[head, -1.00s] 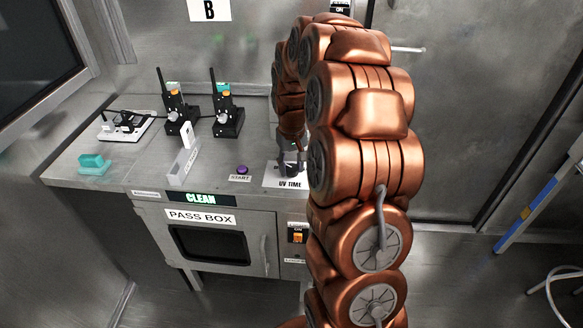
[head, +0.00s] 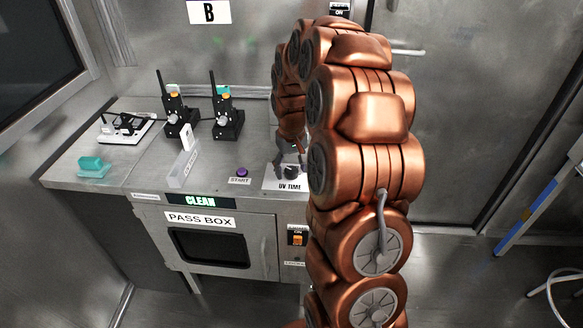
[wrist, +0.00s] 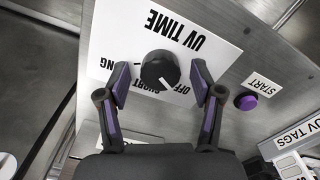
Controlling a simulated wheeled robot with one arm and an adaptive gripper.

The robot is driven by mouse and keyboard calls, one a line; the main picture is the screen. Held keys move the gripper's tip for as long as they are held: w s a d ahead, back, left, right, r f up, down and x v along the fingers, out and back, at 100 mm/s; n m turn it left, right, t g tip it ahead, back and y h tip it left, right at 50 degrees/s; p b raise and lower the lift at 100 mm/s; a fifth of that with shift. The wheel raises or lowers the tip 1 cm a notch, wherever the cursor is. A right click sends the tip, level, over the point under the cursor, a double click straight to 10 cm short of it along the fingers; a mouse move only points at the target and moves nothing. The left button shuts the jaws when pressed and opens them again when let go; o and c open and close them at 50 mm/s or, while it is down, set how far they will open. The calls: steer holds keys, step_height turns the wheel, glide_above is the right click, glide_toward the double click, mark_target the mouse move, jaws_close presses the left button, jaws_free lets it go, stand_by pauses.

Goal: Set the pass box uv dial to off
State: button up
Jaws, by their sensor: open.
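The UV dial is a round black knob (wrist: 160,70) on a white plate marked UV TIME (wrist: 215,40). Below it in the wrist view are the labels OFF and SHORT, with LONG partly hidden at left. A pale mark on the knob's lower edge points toward the OFF side. My gripper (wrist: 161,80) is open, with one purple-padded finger on each side of the knob and gaps between. In the head view the knob (head: 291,172) shows under my gripper (head: 289,160), near the counter's front edge.
A purple START button (head: 242,172) is left of the plate. The pass box (head: 210,219) and an orange switch (head: 297,239) are below the counter.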

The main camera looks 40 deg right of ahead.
mark_target(291, 170)
steer(key=shift+r, duration=0.1)
step_height(291, 170, up, 12)
stand_by(0.5)
steer(key=s+a+r+n+p, duration=0.2)
steer(key=s+a+r+p, duration=0.15)
steer(key=s+a, duration=0.95)
steer(key=s+a+p, duration=0.1)
steer(key=s+a, duration=0.1)
steer(key=s, duration=0.3)
steer(key=s+a+g+p, duration=0.1)
steer(key=s+a, duration=0.2)
steer(key=s, duration=0.3)
steer(key=s+a+f+p, duration=0.1)
steer(key=s+a, duration=0.2)
steer(key=s, duration=0.3)
steer(key=shift+s+n+g, duration=0.25)
steer(key=shift+n+g, duration=0.15)
